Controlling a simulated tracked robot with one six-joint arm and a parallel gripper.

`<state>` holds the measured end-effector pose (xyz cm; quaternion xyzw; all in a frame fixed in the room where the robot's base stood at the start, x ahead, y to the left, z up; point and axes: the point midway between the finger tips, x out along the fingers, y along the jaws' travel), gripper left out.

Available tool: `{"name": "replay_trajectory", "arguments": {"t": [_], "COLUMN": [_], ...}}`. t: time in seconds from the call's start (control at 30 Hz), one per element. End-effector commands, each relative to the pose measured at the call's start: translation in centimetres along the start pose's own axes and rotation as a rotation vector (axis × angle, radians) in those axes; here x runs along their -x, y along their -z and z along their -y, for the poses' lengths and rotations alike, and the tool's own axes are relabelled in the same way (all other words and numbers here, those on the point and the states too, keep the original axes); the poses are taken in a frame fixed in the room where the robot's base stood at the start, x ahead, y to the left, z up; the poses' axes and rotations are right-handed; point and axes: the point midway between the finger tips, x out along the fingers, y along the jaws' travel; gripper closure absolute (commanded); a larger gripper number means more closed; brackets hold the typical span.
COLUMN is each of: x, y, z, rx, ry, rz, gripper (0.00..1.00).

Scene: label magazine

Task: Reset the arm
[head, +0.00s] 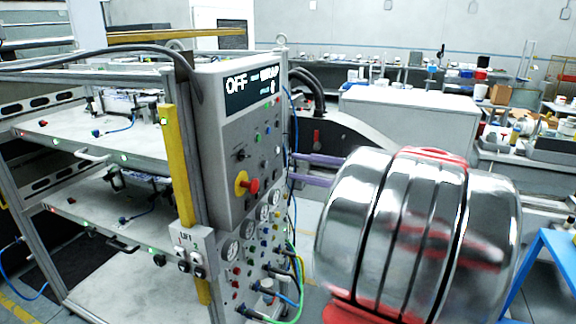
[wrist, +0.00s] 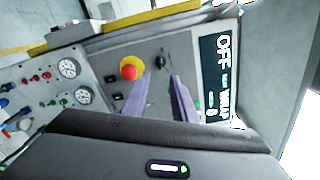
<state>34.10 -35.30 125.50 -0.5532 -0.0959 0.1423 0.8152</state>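My gripper (head: 293,167) has two purple fingers and points left at the side of the control panel (head: 225,165). In the wrist view the fingers of my gripper (wrist: 161,75) stand apart with nothing between them. The grey panel (wrist: 110,55) lies beyond the tips; I cannot tell the exact distance. The panel has a red emergency button on a yellow base (head: 247,186), also in the wrist view (wrist: 131,69) left of the fingertips. A black switch (wrist: 163,59) shows just beyond the gap. The display (head: 252,87) reads "OFF" and "WRAP". My shiny arm hides the lower right in the head view.
A metal frame with shelves (head: 95,145) stands at the left, with a yellow upright bar (head: 177,160). Gauges, hoses and cables crowd the lower panel (head: 265,235). A white cabinet (head: 415,120) and cluttered benches stand behind. A blue stand (head: 560,255) is at the right.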

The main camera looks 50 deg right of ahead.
Motion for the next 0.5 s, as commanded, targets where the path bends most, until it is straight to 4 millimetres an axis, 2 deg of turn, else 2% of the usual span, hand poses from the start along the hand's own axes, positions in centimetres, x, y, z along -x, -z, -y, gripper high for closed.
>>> {"name": "replay_trajectory", "arguments": {"t": [0.2, 0.5], "x": [1.47, 1.51], "y": [0.01, -0.02], "z": [-0.06, -0.05], "rx": [-0.001, -0.001], "ry": [-0.001, -0.001], "rz": [0.000, 0.000], "gripper": [0.75, 0.75]}}
